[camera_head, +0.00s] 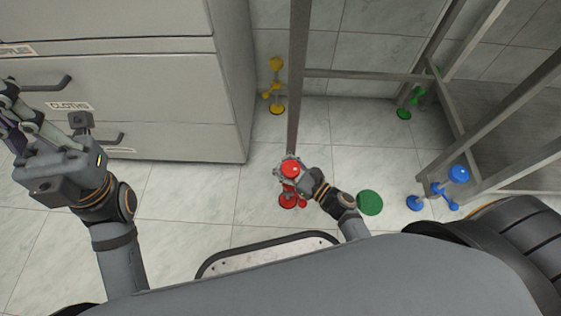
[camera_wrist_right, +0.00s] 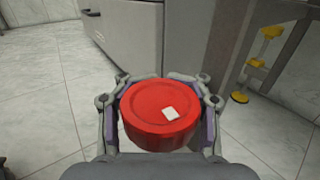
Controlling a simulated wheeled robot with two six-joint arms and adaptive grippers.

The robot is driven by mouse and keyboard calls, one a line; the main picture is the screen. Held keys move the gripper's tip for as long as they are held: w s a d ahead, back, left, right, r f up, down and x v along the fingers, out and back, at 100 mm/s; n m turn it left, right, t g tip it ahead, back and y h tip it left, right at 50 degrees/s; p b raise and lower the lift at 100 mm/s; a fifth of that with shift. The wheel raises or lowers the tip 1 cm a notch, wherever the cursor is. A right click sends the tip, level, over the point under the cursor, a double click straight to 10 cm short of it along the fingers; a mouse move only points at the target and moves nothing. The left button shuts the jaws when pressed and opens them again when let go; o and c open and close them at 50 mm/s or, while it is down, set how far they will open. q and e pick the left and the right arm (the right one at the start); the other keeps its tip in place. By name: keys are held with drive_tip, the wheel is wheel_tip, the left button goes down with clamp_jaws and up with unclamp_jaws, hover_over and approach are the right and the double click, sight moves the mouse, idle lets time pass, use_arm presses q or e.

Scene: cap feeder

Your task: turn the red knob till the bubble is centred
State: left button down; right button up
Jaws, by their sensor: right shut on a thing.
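The red knob (camera_head: 291,169) tops a red levelling foot near the bottom of a metal frame leg in the head view. My right gripper (camera_head: 289,173) is at the knob, with its fingers around it. In the right wrist view the red knob (camera_wrist_right: 160,118) is a wide disc with a small white mark on top, and the fingers of my right gripper (camera_wrist_right: 160,105) press on both its sides. My left gripper (camera_head: 25,125) is raised at the left, away from the knob, with its fingers apart and nothing between them. No bubble can be made out.
Yellow (camera_head: 275,85), green (camera_head: 411,101) and blue (camera_head: 440,190) feet stand at the frame's other legs. A green disc (camera_head: 370,202) lies on the tiled floor. A grey drawer cabinet (camera_head: 160,80) stands left of the frame. Metal legs and rails limit room around the knob.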

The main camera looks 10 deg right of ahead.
sight(298, 175)
drive_tip(key=o, duration=1.3)
drive_tip(key=shift+s+d, duration=0.1)
drive_tip(key=v, duration=0.7)
drive_tip(key=shift+s+d, duration=0.25)
drive_tip(key=shift+s, duration=0.1)
